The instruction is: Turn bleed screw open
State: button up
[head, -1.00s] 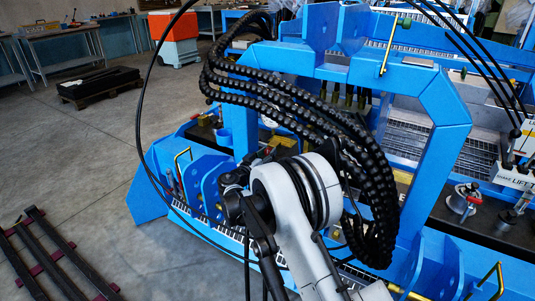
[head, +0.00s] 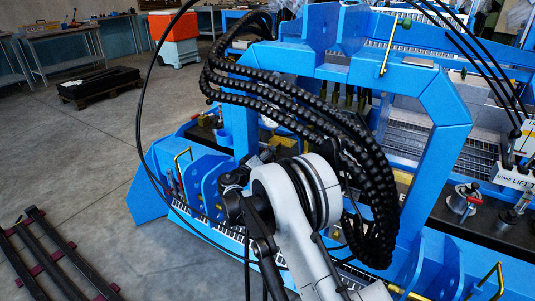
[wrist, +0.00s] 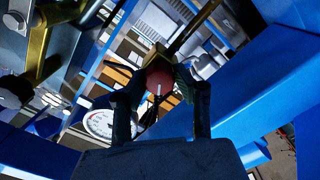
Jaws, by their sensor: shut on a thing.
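In the wrist view, a round red knob with a white line on it (wrist: 160,83), which looks like the bleed screw, sits at the end of a brass fitting (wrist: 157,57). My gripper (wrist: 161,91) has one dark finger on each side of the knob and is shut on it. The white line points roughly up and down in the picture. In the head view, my arm and the hoses hide my gripper and the knob.
A white dial gauge (wrist: 98,124) is just left of my fingers in the wrist view. A blue beam (wrist: 262,80) runs close on the right. In the head view, a blue frame (head: 445,110) and black hoses (head: 285,100) crowd my arm; open floor (head: 90,150) lies left.

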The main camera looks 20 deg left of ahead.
jog(key=n, duration=0.5)
jog(key=shift+f+n, duration=0.1)
jog(key=shift+n, duration=0.2)
jog(key=n, duration=0.5)
jog(key=shift+n, duration=0.3)
jog(key=o, duration=1.1)
jog(key=shift+s, duration=0.1)
jog(key=s, duration=0.4)
jog(key=s+a, duration=0.1)
jog(key=s, duration=0.2)
jog(key=s+a, duration=0.1)
jog(key=s, duration=0.3)
jog(key=shift+s+a, duration=0.15)
jog(key=shift+s, duration=0.2)
